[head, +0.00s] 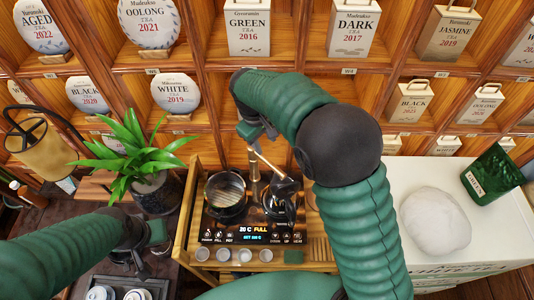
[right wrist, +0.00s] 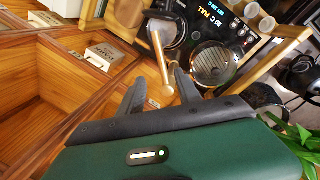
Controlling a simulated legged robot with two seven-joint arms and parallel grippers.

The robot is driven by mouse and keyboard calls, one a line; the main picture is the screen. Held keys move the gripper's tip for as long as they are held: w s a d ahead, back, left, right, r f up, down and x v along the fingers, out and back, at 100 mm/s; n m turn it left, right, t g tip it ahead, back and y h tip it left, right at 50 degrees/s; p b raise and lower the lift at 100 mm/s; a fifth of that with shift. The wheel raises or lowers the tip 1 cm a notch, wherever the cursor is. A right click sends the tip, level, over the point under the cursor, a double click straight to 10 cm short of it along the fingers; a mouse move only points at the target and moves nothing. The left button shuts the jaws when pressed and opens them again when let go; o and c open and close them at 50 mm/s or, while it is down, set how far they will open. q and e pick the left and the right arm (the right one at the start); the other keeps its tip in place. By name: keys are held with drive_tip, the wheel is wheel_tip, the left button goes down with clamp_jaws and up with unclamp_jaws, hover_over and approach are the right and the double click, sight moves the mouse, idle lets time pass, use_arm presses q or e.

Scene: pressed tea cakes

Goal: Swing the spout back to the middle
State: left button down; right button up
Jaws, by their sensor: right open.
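The brass spout (head: 266,162) sits behind the brewing station and slants right, its far part reaching toward the black kettle (head: 283,187). In the right wrist view the spout (right wrist: 160,58) runs from a round end near my fingers to the black kettle. A glass pot (head: 226,207) stands to the left of the kettle; it also shows in the right wrist view (right wrist: 212,63). My right gripper (right wrist: 160,90) is open, with the round end between or just beyond its fingers; contact is unclear. My left gripper (head: 143,256) is low at the left, its fingers unclear.
The station's control panel (head: 253,232) is lit, with small cups in front. A potted plant (head: 140,170) stands to the left. A white counter (head: 402,180) at the right holds a pale round lump (head: 436,220) and a green bin (head: 493,172). Tea shelves rise behind.

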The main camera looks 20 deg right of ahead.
sight(270, 164)
drive_tip(key=p+x, duration=0.1)
drive_tip(key=x, duration=0.3)
drive_tip(key=p+x, duration=0.1)
drive_tip(key=x, duration=0.4)
drive_tip(key=p+x, duration=0.2)
drive_tip(key=x, duration=0.3)
drive_tip(key=shift+w+d+f, duration=0.1)
drive_tip(key=shift+w, duration=0.2)
drive_tip(key=shift+s+d+f, duration=0.15)
drive_tip(key=shift+d+f, duration=0.05)
drive_tip(key=shift+s, duration=0.3)
drive_tip(key=shift+a, duration=0.3)
drive_tip(key=shift+w+a, duration=0.2)
drive_tip(key=shift+a, duration=0.2)
drive_tip(key=c, duration=0.4)
drive_tip(key=shift+w+a, duration=0.1)
drive_tip(key=shift+c, duration=1.4)
clamp_jaws()
drive_tip(key=shift+d+f, duration=0.15)
drive_tip(key=shift+d, duration=0.4)
use_arm(q)
drive_tip(key=r, duration=0.2)
drive_tip(key=a+r, duration=0.1)
drive_tip(key=r, duration=0.1)
drive_tip(key=shift+w+a, duration=0.1)
drive_tip(key=shift+a, duration=0.05)
use_arm(e)
drive_tip(key=shift+a, duration=0.25)
